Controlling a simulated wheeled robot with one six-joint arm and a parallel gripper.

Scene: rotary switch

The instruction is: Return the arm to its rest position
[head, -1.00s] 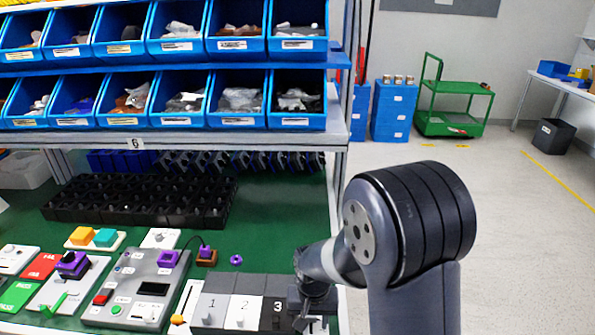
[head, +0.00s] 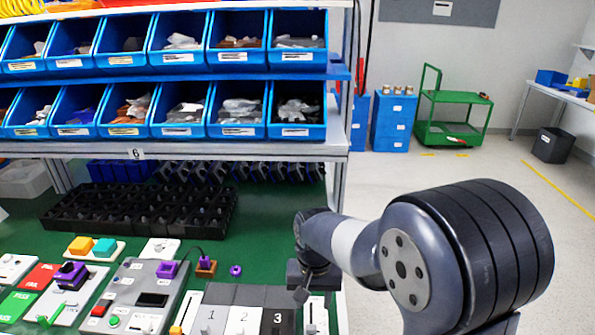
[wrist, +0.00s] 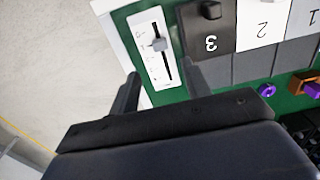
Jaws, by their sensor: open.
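My gripper (head: 308,278) hangs above the right end of the row of panels at the table's right edge. In the wrist view its two fingers (wrist: 162,76) are apart with nothing between them. A white slider plate (wrist: 153,50) with a grey slider knob lies below and beyond the fingertips; it also shows in the head view (head: 317,318). To its left in the head view are a dark panel marked 3 (head: 278,321), a white panel marked 2 (head: 242,319) and a grey panel marked 1 (head: 212,312). A dark knob (wrist: 211,9) sits on the panel marked 3.
A shelf with blue bins (head: 235,117) stands over the table's back, its post (head: 337,185) close to my arm. A black rack (head: 140,212) and several devices, including a grey control box (head: 146,295), lie left. Open floor (head: 480,190) is right.

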